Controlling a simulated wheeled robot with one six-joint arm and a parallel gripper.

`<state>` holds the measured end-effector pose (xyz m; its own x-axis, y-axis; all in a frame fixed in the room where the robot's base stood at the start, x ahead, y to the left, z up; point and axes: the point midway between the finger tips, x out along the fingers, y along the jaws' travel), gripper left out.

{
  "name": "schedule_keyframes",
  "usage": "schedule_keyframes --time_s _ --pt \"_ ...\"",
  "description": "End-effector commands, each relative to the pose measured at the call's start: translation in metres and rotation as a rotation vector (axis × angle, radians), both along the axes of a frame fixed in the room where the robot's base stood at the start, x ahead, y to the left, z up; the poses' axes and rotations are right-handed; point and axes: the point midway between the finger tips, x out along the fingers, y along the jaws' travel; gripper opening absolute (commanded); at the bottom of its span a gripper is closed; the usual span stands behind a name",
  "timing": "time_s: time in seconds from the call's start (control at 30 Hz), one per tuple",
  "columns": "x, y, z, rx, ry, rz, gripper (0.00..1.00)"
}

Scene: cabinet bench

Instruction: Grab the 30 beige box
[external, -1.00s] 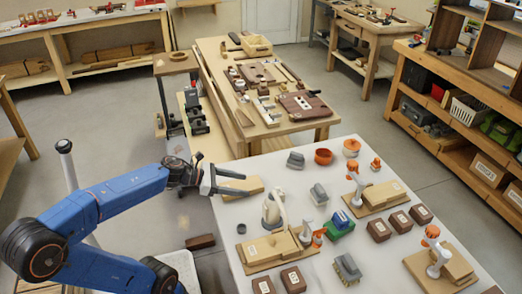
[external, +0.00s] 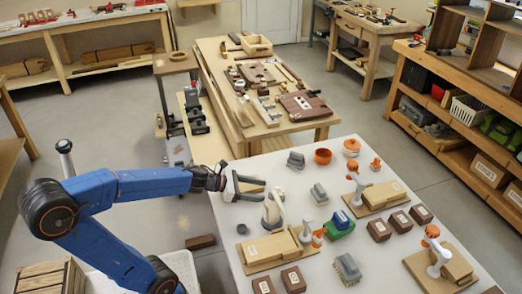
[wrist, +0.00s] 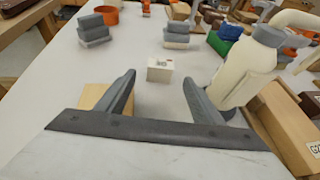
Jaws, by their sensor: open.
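A small beige box (wrist: 159,75) with dark marks on its front stands on the white table top in the wrist view. The marks look like a number but are too small to read surely. It shows just beyond and between the fingertips of my gripper (wrist: 160,90). The fingers are apart with nothing between them. In the external view my gripper (external: 260,190) reaches over the table's left edge, and I cannot clearly pick out the box there.
A cream bottle-like object (wrist: 243,70) stands close to the right finger, beside a wooden box (wrist: 285,125). A beige board (wrist: 96,96) lies by the left finger. Grey stacked blocks (wrist: 176,36) stand farther back.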

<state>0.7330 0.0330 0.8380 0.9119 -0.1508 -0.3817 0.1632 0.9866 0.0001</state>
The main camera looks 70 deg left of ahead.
Motion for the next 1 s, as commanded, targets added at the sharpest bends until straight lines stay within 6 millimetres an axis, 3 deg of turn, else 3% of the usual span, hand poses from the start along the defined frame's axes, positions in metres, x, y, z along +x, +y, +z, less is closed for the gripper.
schedule_keyframes --time_s 0.2,0.53,0.8,1.0 --pt "0.025 -0.005 -0.011 -0.002 0.002 -0.002 0.61" --pt "0.041 -0.007 -0.018 -0.002 0.002 -0.001 0.61" --pt "0.07 -0.013 -0.028 -0.002 0.003 -0.002 0.61" --pt "0.082 -0.014 -0.033 0.0 0.001 -0.001 0.61"
